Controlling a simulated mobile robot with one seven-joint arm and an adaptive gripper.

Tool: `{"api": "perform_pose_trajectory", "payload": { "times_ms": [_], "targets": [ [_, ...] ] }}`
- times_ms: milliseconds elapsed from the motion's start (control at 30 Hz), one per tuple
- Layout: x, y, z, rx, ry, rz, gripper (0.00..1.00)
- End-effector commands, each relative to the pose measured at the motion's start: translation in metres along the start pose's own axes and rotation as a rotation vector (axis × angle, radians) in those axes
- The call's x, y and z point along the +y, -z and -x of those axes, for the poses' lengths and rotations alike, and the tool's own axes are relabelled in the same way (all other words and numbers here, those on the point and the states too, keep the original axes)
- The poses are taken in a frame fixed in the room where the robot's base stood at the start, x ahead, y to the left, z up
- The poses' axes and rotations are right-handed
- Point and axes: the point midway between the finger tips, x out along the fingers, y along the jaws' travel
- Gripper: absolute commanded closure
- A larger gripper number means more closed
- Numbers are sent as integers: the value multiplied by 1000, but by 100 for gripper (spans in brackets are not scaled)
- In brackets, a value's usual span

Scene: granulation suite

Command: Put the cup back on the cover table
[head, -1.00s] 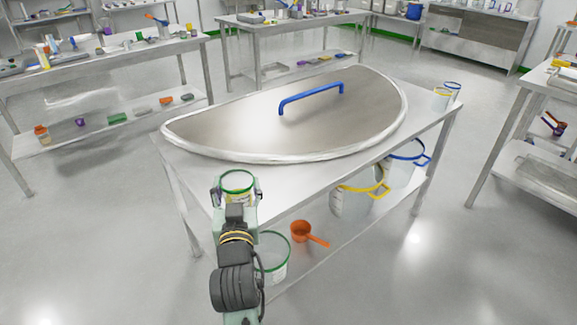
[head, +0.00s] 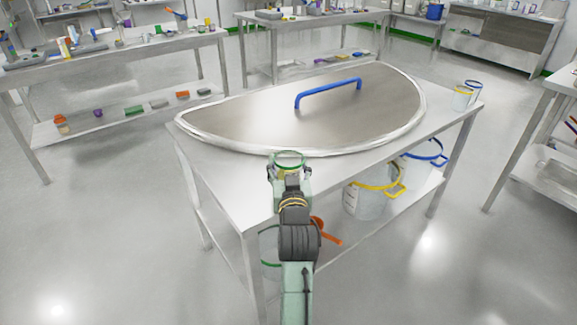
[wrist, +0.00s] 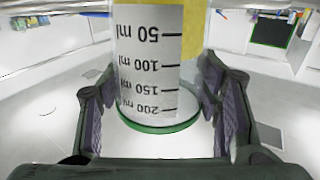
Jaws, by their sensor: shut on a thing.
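The cup (head: 290,168) is clear with a green rim, and my gripper (head: 288,175) is shut on it. In the wrist view the cup (wrist: 150,70) stands between both finger pads, with its 50 to 200 ml scale upside down and its green rim low in the picture. In the head view the cup overlaps the near part of the cover table (head: 215,165), just in front of the large cover (head: 250,120). I cannot tell whether its base touches the tabletop; my gripper hides it.
The half-round steel cover with a blue handle (head: 328,92) fills most of the tabletop. A yellow-rimmed cup (head: 461,99) and a blue-rimmed cup (head: 470,88) stand at the right end. Buckets (head: 365,203) and an orange scoop (head: 328,233) are on the lower shelf. Bare tabletop shows along the near edge.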

Motion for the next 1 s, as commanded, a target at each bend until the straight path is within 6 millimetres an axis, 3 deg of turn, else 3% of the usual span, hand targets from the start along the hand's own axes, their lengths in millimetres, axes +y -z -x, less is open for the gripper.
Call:
{"api": "perform_pose_trajectory", "payload": {
  "times_ms": [433, 467, 733, 1000],
  "targets": [
    [0, -10, 0, 2, 0, 0, 76],
    [0, -10, 0, 2, 0, 0, 41],
    [0, -9, 0, 2, 0, 0, 23],
    [0, -9, 0, 2, 0, 0, 22]
  ]
}}
